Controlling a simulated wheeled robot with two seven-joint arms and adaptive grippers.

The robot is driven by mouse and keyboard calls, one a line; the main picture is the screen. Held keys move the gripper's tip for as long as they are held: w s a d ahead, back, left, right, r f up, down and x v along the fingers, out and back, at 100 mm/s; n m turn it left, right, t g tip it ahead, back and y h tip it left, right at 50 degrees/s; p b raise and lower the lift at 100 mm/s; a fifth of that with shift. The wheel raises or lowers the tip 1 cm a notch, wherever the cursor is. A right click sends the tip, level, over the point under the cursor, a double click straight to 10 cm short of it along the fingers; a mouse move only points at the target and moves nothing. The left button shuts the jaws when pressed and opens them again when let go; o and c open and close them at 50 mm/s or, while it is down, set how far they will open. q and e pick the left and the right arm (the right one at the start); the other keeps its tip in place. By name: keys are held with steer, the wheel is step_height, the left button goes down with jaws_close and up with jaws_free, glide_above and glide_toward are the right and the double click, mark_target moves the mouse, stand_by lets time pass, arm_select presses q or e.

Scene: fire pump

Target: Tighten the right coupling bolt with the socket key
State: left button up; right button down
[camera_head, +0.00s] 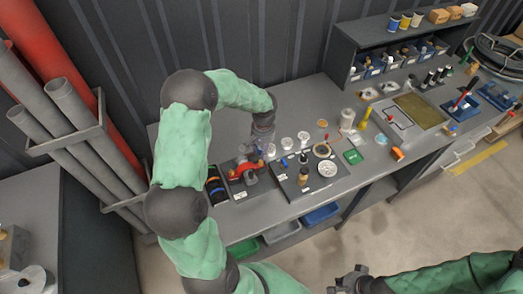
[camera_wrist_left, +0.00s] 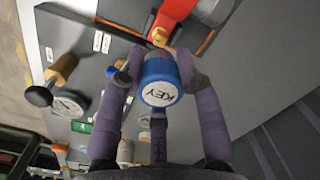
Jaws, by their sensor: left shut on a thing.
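My left gripper (camera_head: 262,150) hangs over the workbench, beside the red pump part (camera_head: 245,168). In the left wrist view the fingers (camera_wrist_left: 158,85) are shut around the socket key, a blue cylinder with a white end marked KEY (camera_wrist_left: 160,93). The key's far end points toward the red part (camera_wrist_left: 172,14) and a small brass-coloured bolt (camera_wrist_left: 160,38) at its edge. Whether the key touches the bolt is hidden behind the key. My right gripper (camera_head: 348,279) is low in the head view, away from the bench; its fingers are too unclear to read.
A dark panel (camera_head: 311,188) with a gauge (camera_head: 327,168) and a wooden-handled knob (camera_head: 303,175) lies right of the red part. White round pieces (camera_head: 286,143) stand behind it. Pipes in a rack (camera_head: 70,140) stand left of the bench. Floor in front is clear.

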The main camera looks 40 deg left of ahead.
mark_target(260, 161)
arm_select(q)
steer(key=shift+s+a+f, duration=0.15)
steer(key=shift+s+f, duration=0.05)
steer(key=shift+f, duration=0.15)
steer(key=shift+w+f+b, duration=0.1)
steer(key=shift+f+b, duration=0.55)
steer(key=shift+f, duration=0.45)
steer(key=shift+f+b, duration=1.5)
steer(key=shift+b, duration=0.1)
stand_by(1.3)
steer(key=shift+r+m+p, duration=0.1)
steer(key=shift+m+p, duration=0.25)
steer(key=shift+m, duration=1.95)
